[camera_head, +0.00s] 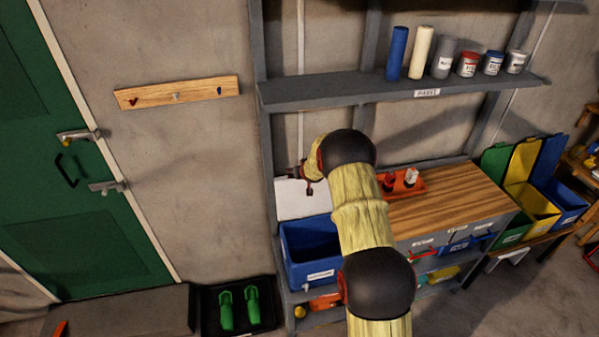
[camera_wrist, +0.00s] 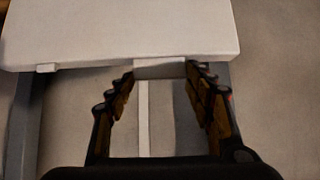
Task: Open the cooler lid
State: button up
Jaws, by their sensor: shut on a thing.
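The blue cooler (camera_head: 303,276) stands on the shelf unit, left of the wooden worktop, and its dark inside shows. Its white lid (camera_head: 296,208) is raised, standing up at the back of the cooler. My gripper (camera_head: 308,189) is at the lid's upper edge, partly hidden by my arm. In the wrist view the lid (camera_wrist: 120,30) fills the top, and my gripper (camera_wrist: 161,72) has its fingertips on either side of a pale tab on the lid's edge, shut on it.
A shelf (camera_head: 400,92) with rolls and several cans is above. A red tray (camera_head: 403,186) sits on the worktop (camera_head: 450,195) to the right. Coloured bins (camera_head: 530,205) stand further right. Green shoes (camera_head: 239,308) lie on a black mat at the floor. The green door (camera_head: 60,170) is left.

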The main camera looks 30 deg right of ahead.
jog(key=shift+w+r, duration=0.25)
jog(key=shift+r, duration=0.3)
jog(key=o, duration=1.7)
jog(key=shift+s+f, duration=0.15)
jog(key=shift+f, duration=0.15)
jog(key=shift+s, duration=0.15)
jog(key=v, duration=1.2)
jog(key=shift+c, duration=0.6)
